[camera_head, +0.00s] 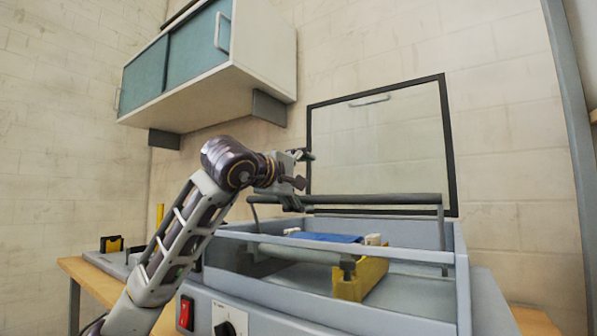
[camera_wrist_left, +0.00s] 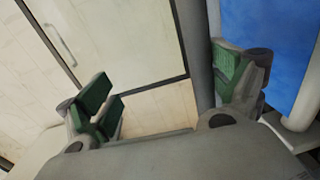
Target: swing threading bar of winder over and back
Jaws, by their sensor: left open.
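The threading bar (camera_head: 385,199) is a dark grey-green horizontal rod across the top of the roll laminator (camera_head: 330,318), held up by thin side arms. My left gripper (camera_head: 299,178) is at the left part of the bar, with its fingers apart. In the left wrist view, the bar (camera_wrist_left: 196,50) runs between the green-padded fingers of the gripper (camera_wrist_left: 165,95), close beside the right-hand finger. Whether it touches that pad I cannot tell. Part of the bar's left end is hidden by the gripper. My right gripper is not in view.
A clear guard panel in a dark frame (camera_head: 448,140) stands raised behind the bar. Inside the laminator are a blue sheet (camera_head: 325,237), a grey roller (camera_head: 300,254) and a yellow part (camera_head: 362,279). A wall cabinet (camera_head: 190,60) hangs above the arm at upper left.

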